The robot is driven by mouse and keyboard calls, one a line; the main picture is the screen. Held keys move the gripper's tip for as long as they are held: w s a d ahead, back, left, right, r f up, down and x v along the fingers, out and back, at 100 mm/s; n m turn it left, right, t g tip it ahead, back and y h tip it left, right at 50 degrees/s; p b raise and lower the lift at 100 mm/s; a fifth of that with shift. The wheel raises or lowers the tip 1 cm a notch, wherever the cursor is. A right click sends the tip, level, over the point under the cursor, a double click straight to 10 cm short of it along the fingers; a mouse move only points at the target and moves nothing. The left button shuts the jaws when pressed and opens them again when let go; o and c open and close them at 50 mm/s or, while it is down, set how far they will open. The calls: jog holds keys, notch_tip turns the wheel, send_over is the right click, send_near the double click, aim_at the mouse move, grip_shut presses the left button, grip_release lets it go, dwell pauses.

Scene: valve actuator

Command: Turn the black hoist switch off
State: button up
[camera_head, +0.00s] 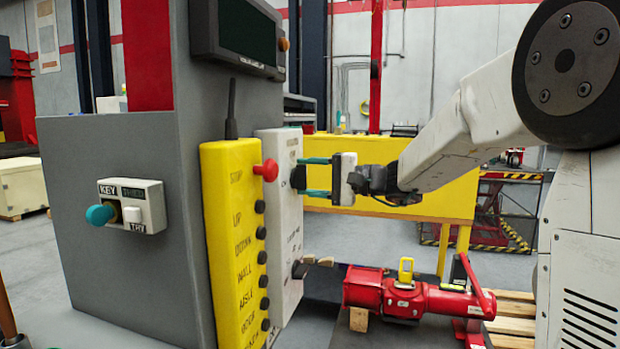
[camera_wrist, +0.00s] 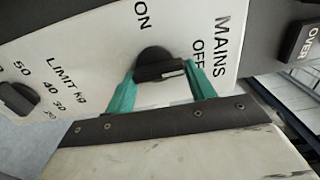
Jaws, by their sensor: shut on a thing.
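The black hoist switch (camera_wrist: 160,66) is a round knob with a raised bar, on the white control panel (camera_wrist: 75,45) beside the words MAINS, ON and OFF. A pale mark shows on the bar's right end, on the side of OFF in the wrist view. My gripper (camera_wrist: 162,82) has teal fingers on both sides of the bar and is shut on it. In the head view my gripper (camera_head: 304,177) reaches the upper part of the white panel (camera_head: 287,222) from the right. The switch is mostly hidden there.
A second black knob (camera_wrist: 18,97) marked LIMIT kg is on the same panel. A yellow panel (camera_head: 232,250) with a red button (camera_head: 266,170) and several black buttons stands to the left. A red valve actuator (camera_head: 415,297) lies below my arm.

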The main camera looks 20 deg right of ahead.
jog(key=o, duration=1)
jog(key=shift+d, duration=0.1)
jog(key=v, duration=0.7)
jog(key=shift+s+d, duration=0.25)
jog(key=shift+s, duration=0.05)
jog(key=shift+f, duration=0.1)
jog(key=s+a+f+n+g+h, duration=0.1)
jog(key=s+a+f+g+h, duration=0.25)
jog(key=s+f, duration=0.45)
jog(key=s+a+f+n+g+h, duration=0.1)
jog(key=s+a+f+g+h, duration=0.15)
jog(key=s+f+g, duration=0.5)
jog(key=s+n+h, duration=0.1)
jog(key=s+h, duration=0.2)
jog(key=s, duration=0.3)
jog(key=s+d+f+n+t+h, duration=0.1)
jog(key=s+n+h, duration=0.1)
jog(key=s, duration=0.4)
jog(key=s+d+n+h, duration=0.1)
jog(key=s+n+h, duration=0.1)
jog(key=s, duration=0.5)
jog(key=shift+d+f+t+h, duration=0.25)
jog(key=shift+f+t+h, duration=0.15)
jog(key=shift+h, duration=0.4)
